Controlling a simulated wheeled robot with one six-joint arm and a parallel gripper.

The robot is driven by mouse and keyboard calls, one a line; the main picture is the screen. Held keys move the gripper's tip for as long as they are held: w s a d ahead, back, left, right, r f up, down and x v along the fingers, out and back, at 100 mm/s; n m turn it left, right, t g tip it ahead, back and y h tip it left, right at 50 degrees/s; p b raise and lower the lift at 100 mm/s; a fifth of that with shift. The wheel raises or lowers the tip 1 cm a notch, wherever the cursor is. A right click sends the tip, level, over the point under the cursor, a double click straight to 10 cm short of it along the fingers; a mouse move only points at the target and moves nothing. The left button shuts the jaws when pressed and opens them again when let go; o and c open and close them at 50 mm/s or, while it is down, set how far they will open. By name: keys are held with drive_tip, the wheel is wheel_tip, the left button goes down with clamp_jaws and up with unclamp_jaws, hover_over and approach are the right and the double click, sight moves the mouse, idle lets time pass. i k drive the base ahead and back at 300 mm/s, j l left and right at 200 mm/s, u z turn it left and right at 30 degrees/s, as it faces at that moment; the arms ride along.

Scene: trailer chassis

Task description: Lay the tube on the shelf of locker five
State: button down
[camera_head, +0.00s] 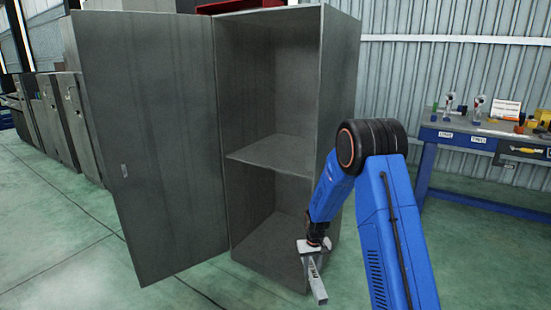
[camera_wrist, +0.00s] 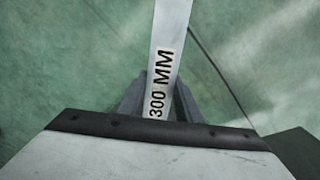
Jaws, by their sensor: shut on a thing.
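A grey locker (camera_head: 341,70) stands open in the head view, its door (camera_head: 150,150) swung out to the left. I see no number on it. A bare shelf (camera_head: 275,153) divides it into an upper and a lower compartment. My gripper (camera_head: 313,266) hangs low in front of the locker's lower right front corner, below the shelf level. It is shut on a pale square tube (camera_head: 319,289), which slants downward. In the wrist view the tube (camera_wrist: 173,30) reads "300 MM" and runs away between the fingers (camera_wrist: 158,98) over the green floor.
The locker's right side wall stands beside my arm. A blue workbench (camera_head: 470,140) with labels and small items stands at the right. More grey cabinets (camera_head: 55,120) line the left. The green floor (camera_head: 60,225) at the left front is clear.

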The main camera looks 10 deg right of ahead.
sight(277, 160)
drive_tip(key=i+j, duration=0.2)
drive_tip(key=j, duration=0.15)
drive_tip(key=i+j+z, duration=0.1)
drive_tip(key=j, duration=0.25)
drive_tip(key=i+j, duration=0.25)
drive_tip(key=j, duration=0.1)
